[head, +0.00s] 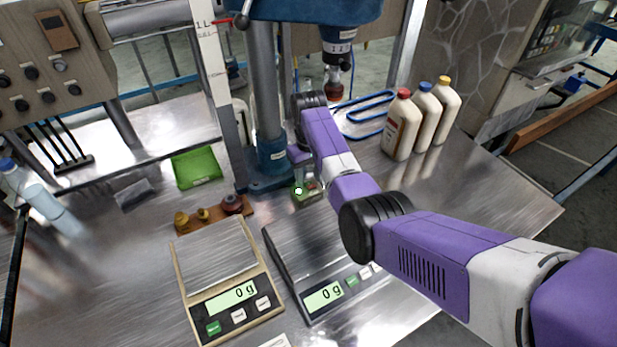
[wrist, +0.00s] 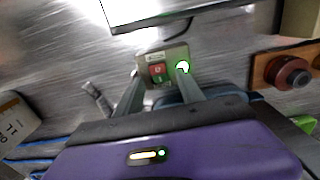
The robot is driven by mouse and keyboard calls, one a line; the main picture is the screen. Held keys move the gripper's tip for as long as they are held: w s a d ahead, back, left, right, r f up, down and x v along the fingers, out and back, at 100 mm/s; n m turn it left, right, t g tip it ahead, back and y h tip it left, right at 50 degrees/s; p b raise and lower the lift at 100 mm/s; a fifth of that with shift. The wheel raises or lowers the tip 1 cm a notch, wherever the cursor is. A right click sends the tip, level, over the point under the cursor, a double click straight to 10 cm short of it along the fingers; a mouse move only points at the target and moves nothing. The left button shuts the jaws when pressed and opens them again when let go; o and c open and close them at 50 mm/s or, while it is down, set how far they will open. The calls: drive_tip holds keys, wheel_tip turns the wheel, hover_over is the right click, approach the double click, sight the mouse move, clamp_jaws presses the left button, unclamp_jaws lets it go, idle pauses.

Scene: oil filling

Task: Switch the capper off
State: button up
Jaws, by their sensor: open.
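The capper (head: 272,120) is a blue machine on a grey column, with its capping head (head: 338,50) hanging over the table. Its small switch box (head: 308,195) sits at the column's foot, partly hidden by my arm in the head view. In the wrist view the switch box (wrist: 152,58) shows a red switch (wrist: 157,72) and a green lamp (wrist: 182,66) that is lit. My gripper (wrist: 161,82) is open and empty, its two fingers pointing at the box, one to each side of the red switch. I cannot tell whether they touch it.
Two scales (head: 222,285) (head: 325,296) reading 0 g stand in front of the capper.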

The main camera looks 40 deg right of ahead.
drive_tip(key=shift+f, duration=0.35)
clamp_jaws()
drive_tip(key=shift+s+r+p, duration=0.1)
drive_tip(key=shift+r+p, duration=0.05)
drive_tip(key=shift+p, duration=0.2)
drive_tip(key=shift+s+r+t+p, duration=0.15)
drive_tip(key=shift+t+p, duration=0.35)
drive_tip(key=shift+p, duration=0.6)
drive_tip(key=shift+s+a+f+t+h+p, duration=0.15)
drive_tip(key=shift+t+h+p, duration=0.1)
drive_tip(key=shift+t+p, duration=0.35)
drive_tip(key=shift+s+d+f+t+h+p, duration=0.1)
drive_tip(key=shift+t+h+p, duration=0.15)
drive_tip(key=shift+t+p, duration=0.35)
